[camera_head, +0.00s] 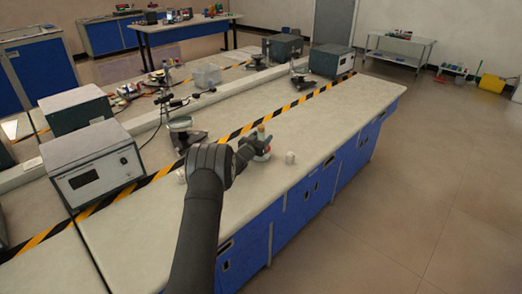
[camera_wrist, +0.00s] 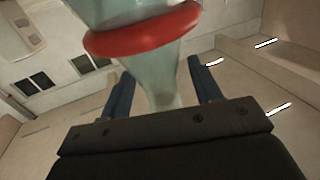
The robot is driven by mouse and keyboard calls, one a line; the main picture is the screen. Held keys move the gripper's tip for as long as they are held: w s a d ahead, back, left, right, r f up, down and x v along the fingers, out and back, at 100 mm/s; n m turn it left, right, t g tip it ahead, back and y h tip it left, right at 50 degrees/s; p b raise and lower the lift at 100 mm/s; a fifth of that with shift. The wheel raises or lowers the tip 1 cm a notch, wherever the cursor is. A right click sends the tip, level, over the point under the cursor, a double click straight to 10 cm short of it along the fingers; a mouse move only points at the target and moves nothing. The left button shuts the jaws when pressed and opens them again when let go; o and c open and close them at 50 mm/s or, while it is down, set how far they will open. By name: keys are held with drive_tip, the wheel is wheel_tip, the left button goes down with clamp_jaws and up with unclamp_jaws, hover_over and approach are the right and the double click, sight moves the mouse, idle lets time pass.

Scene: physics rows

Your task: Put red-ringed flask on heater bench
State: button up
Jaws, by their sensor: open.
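The flask (camera_wrist: 166,80) is pale blue-green glass with a thick red ring (camera_wrist: 145,40). It fills the top middle of the wrist view, and its top is cut off. My gripper (camera_wrist: 162,84) is open, with one blue finger on each side of the glass below the ring. I cannot tell whether either finger touches it. In the head view my gripper (camera_head: 257,148) is at a small pale and red object on the bench (camera_head: 330,130), probably the flask, partly hidden by my arm. I cannot tell which surface is the heater bench.
A small white cup (camera_head: 290,157) stands just right of my gripper. A small white piece (camera_head: 181,175) lies left of my arm. A grey instrument box (camera_head: 94,165) and a stand with a round dish (camera_head: 182,130) are farther left. Striped tape (camera_head: 235,134) crosses the bench, whose right part is clear.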

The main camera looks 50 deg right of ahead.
drive_tip(key=shift+c, duration=0.2)
drive_tip(key=shift+r, duration=0.1)
clamp_jaws()
